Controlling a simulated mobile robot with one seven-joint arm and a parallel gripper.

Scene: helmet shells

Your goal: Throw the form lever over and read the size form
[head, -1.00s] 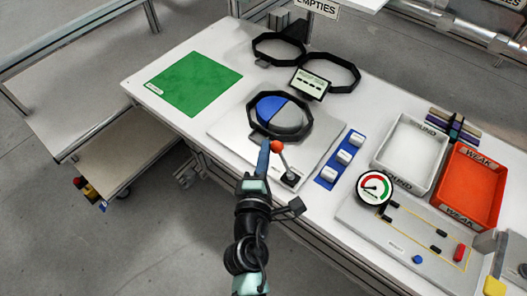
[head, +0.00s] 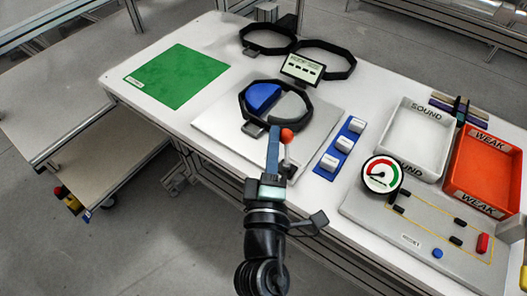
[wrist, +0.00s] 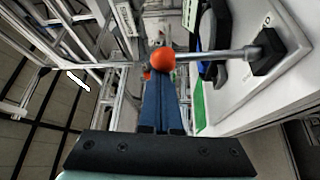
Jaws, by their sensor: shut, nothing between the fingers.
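The form lever has an orange-red ball knob (head: 286,136) on a grey rod. Its dark base stands at the front edge of the grey plate (head: 222,124). The size form (head: 263,97) sits on that plate, with a blue half and a grey half inside a black octagonal ring. A small screen (head: 303,70) stands behind it; its text is too small to read. My gripper (head: 273,130) is shut and empty, its blue fingers just left of the knob. In the wrist view the knob (wrist: 162,60) lies at the fingertips; I cannot tell whether they touch.
Two black octagonal rings (head: 327,58) lie behind the screen. A blue strip with white blocks (head: 341,148) lies right of the plate. Further right are a gauge (head: 382,174), a white SOUND tray (head: 412,135) and a red WEAK tray (head: 484,165). A green mat (head: 177,76) lies left.

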